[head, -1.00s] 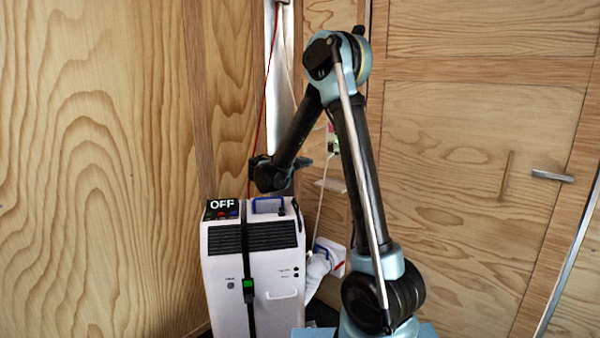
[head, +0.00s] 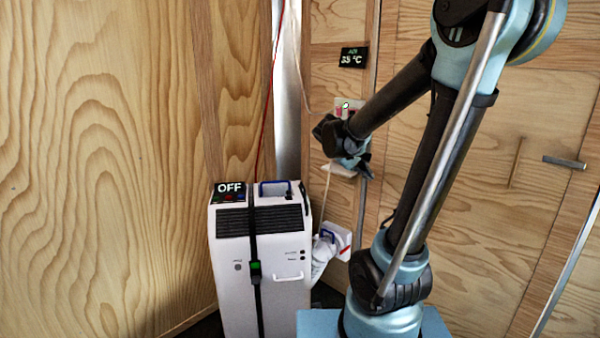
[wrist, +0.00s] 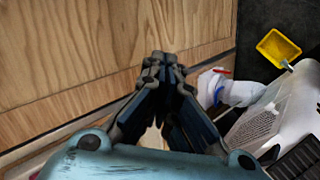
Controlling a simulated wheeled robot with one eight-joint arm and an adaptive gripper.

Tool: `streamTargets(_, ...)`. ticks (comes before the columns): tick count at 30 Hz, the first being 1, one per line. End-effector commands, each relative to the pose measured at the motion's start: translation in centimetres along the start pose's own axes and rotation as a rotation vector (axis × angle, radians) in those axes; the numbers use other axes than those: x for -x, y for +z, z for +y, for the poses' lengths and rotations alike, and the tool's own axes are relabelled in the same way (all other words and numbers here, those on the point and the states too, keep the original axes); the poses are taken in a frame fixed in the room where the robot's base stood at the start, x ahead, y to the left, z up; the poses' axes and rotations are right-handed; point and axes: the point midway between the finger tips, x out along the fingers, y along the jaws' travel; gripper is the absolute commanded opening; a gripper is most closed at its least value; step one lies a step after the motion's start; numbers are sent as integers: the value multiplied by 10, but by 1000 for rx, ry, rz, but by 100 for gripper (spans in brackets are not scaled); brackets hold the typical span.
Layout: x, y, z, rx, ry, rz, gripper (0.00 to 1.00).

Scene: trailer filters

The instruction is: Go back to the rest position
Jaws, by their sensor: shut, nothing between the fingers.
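My gripper (wrist: 165,62) shows in the wrist view with its fingers drawn together and nothing between them. In the head view my gripper (head: 362,166) is small and dark at the end of the forearm. It is in the air to the right of and above the white filter unit (head: 235,285), apart from it. My arm is bent at the elbow, high at the right of the head view.
The unit carries an "OFF" display (head: 229,188), a blue handle (head: 274,188) and a dark strap. A white hose (head: 322,255) leaves its right side. A "35 °C" display (head: 353,58) hangs on the wooden wall. A yellow container (wrist: 278,48) lies on the dark floor.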

Motion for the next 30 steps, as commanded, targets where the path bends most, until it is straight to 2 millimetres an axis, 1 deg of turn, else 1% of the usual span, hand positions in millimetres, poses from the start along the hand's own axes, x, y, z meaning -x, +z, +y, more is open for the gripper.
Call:
streamTargets(1,0,17,-3,-19,-32,-12,0)
streamTargets(3,1,37,-9,-45,-79,-25,0)
streamTargets(8,4,80,-28,-105,-186,-52,0)
streamTargets(15,12,138,-65,-202,-346,-85,0)
streamTargets(20,20,170,-94,-270,-452,-102,0)
streamTargets(24,26,195,-121,-330,-542,-112,0)
streamTargets(27,31,208,-139,-370,-600,-116,0)
streamTargets(30,35,217,-153,-402,-647,-119,0)
